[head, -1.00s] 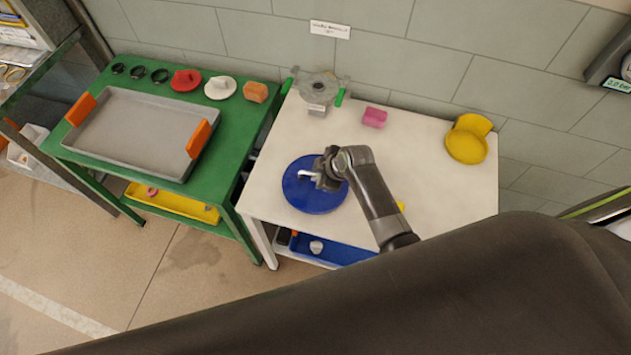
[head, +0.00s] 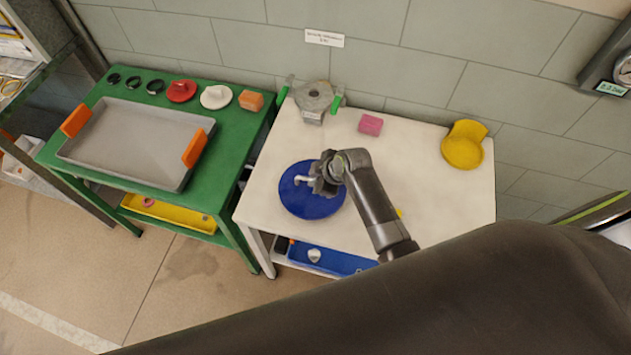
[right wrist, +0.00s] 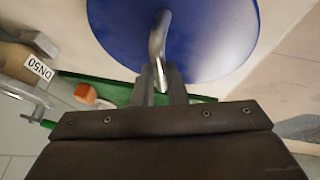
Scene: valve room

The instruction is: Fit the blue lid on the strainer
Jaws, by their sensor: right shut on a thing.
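The blue lid (head: 308,204) is a round disc with a bent metal handle, over the front left of the white table. My right gripper (head: 316,181) is shut on the lid's handle. The right wrist view shows the handle (right wrist: 158,42) between the fingers and the blue disc (right wrist: 205,40) beyond. I cannot tell whether the lid touches the tabletop. The strainer (head: 314,97) is a grey metal body with green parts at its sides, at the table's back left corner. It shows partly in the right wrist view (right wrist: 22,62), beside a DN50 label. My left gripper is out of view.
The white table (head: 420,205) also holds a pink block (head: 370,124) and a yellow round part (head: 462,152). A green table (head: 222,127) with a grey tray (head: 130,112) stands at left. The white tabletop between lid and strainer is clear.

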